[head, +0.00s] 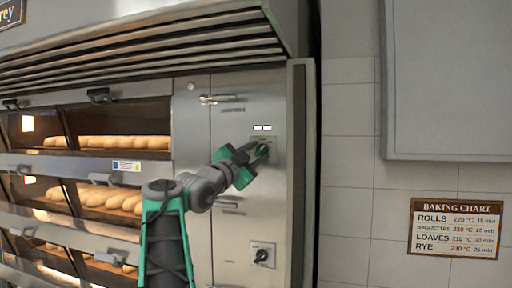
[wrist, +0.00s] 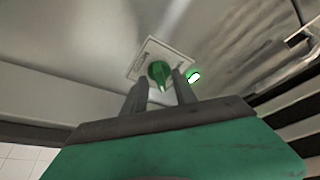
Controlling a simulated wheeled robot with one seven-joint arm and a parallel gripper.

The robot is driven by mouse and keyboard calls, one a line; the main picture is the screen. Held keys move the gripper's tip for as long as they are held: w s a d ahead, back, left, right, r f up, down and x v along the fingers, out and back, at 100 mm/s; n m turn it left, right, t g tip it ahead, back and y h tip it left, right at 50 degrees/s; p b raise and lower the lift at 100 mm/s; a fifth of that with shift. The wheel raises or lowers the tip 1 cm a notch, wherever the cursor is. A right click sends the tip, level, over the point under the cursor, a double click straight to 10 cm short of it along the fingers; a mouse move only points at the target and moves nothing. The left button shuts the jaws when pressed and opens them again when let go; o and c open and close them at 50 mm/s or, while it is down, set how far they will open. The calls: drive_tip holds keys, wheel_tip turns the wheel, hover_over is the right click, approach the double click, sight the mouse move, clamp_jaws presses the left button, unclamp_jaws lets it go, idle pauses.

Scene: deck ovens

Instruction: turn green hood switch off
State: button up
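The green hood switch (head: 262,149) is a rotary knob on the steel panel at the right of the ovens. In the wrist view the knob (wrist: 160,72) sits on a pale square plate, its pointed end toward my gripper. My gripper (head: 257,155) is at the knob in the head view and partly covers it. In the wrist view my gripper's (wrist: 161,82) two dark fingers are apart, one on each side of the knob's near end. I see no clear contact. Small green-white lights (head: 262,128) glow above the switch.
A black knob (head: 262,255) is lower on the same panel. A handle (head: 222,99) sticks out above left. The slatted hood (head: 170,45) overhangs the ovens, and a steel edge post (head: 298,180) stands right of the panel. A baking chart (head: 456,228) hangs on the tiled wall.

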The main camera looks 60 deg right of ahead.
drive_tip(key=shift+c, duration=0.3)
clamp_jaws()
idle(0.3)
